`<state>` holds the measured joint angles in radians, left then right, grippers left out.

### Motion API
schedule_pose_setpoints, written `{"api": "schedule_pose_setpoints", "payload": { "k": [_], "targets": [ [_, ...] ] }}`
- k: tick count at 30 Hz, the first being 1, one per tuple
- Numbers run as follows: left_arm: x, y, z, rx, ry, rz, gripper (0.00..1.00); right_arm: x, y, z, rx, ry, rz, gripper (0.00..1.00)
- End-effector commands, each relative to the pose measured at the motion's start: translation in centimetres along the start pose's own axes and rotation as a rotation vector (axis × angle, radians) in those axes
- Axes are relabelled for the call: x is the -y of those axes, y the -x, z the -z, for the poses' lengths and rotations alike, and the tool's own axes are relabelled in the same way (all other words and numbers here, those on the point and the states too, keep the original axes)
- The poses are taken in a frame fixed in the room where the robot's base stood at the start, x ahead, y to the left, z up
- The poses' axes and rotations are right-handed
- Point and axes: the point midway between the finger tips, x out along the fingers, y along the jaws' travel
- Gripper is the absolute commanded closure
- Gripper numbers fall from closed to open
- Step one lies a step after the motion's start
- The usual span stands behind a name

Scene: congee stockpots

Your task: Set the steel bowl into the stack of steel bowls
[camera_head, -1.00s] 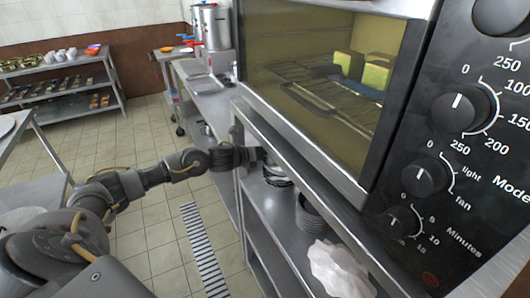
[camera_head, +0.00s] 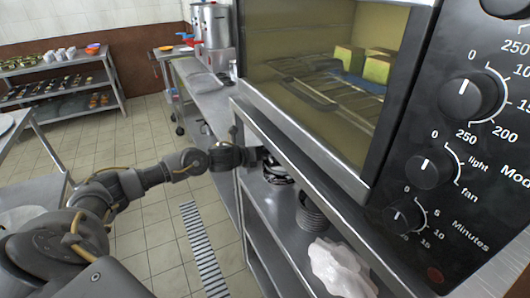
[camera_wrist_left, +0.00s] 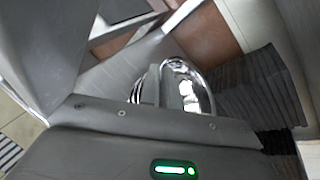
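My left arm reaches in from the left in the head view, and its gripper (camera_head: 256,157) is at the edge of the shelf under the oven, beside shiny steel bowls (camera_head: 277,173). The oven shelf's edge and the wrist partly hide these bowls. In the left wrist view a shiny steel bowl (camera_wrist_left: 190,88) shows just beyond the gripper body, with its lower part hidden. Thin bright rims show at its left. The fingertips are not clear, so I cannot tell whether the gripper holds a bowl. My right gripper is in no view.
On the lower shelf (camera_head: 283,208) stand a stack of dark ribbed bowls (camera_head: 312,215) and a crumpled white thing (camera_head: 340,270). The oven (camera_head: 330,90) stands close above. Stockpots (camera_head: 213,25) stand at the back.

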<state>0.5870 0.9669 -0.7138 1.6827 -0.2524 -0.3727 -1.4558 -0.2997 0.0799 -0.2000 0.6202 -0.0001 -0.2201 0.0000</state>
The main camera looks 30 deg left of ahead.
Motion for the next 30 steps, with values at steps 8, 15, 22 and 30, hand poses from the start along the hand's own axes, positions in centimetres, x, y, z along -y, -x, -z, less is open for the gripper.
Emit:
{"api": "schedule_pose_setpoints", "payload": {
  "k": [8, 15, 22, 30],
  "targets": [
    [0.0, 0.0, 0.0, 0.001, 0.0, 0.0, 1.0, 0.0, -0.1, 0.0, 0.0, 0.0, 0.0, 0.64],
    [0.0, 0.0, 0.0, 0.001, 0.0, 0.0, 0.76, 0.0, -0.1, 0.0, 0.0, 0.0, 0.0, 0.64],
    [0.0, 0.0, 0.0, 0.001, 0.0, 0.0, 0.7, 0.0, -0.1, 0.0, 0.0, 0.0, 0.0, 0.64],
    [-0.2, 1.8, 0.1, 0.0, -0.003, -0.001, 0.7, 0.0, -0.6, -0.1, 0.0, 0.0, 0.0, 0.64]
  ]
}}
